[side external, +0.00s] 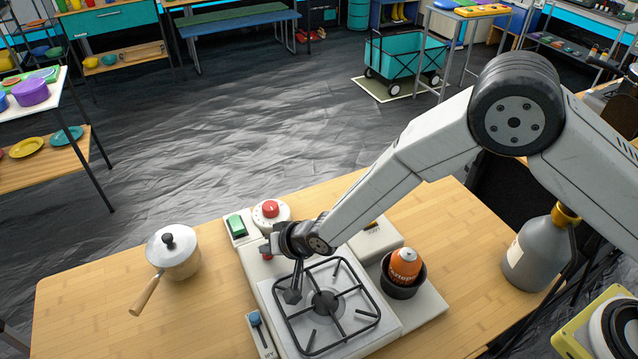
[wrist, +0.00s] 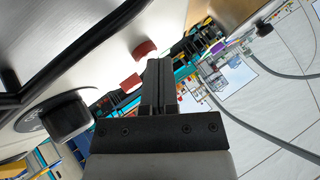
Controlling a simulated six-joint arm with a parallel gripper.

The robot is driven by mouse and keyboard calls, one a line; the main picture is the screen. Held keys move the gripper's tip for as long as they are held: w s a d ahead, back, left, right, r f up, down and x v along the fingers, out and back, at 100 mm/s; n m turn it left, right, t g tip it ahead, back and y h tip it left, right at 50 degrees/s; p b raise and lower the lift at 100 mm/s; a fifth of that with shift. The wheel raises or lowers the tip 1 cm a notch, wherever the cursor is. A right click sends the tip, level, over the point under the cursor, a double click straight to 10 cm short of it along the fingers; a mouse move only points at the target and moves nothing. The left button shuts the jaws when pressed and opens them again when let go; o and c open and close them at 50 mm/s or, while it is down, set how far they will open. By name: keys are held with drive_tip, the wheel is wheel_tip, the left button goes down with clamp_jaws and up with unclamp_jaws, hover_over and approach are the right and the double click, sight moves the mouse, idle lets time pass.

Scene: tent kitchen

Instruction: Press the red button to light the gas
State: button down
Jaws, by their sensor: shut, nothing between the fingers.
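In the side view a large red button (side external: 270,209) sits on a round white base at the back edge of the stove unit. A smaller red part (side external: 266,251) shows just in front of it, partly hidden by my gripper (side external: 274,243). In the wrist view two red pieces, one farther up (wrist: 145,48) and one lower (wrist: 131,82), lie just left of the closed fingers (wrist: 159,82). I cannot tell which piece matches which red part. My gripper is shut and empty, low over the stove's back left; contact with a red part cannot be told.
The burner grate (side external: 325,305) lies in front of the wrist. A green switch (side external: 236,226) is beside the button, and a blue slider (side external: 255,318) is at front left. A lidded pot (side external: 173,252) stands left. An orange canister (side external: 405,265) and grey gas bottle (side external: 540,250) stand right.

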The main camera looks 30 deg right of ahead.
drive_tip(key=shift+f, duration=0.2)
drive_tip(key=shift+r, duration=0.1)
idle(0.5)
drive_tip(key=shift+r, duration=0.9)
drive_tip(key=shift+r, duration=0.1)
drive_tip(key=shift+r, duration=2.4)
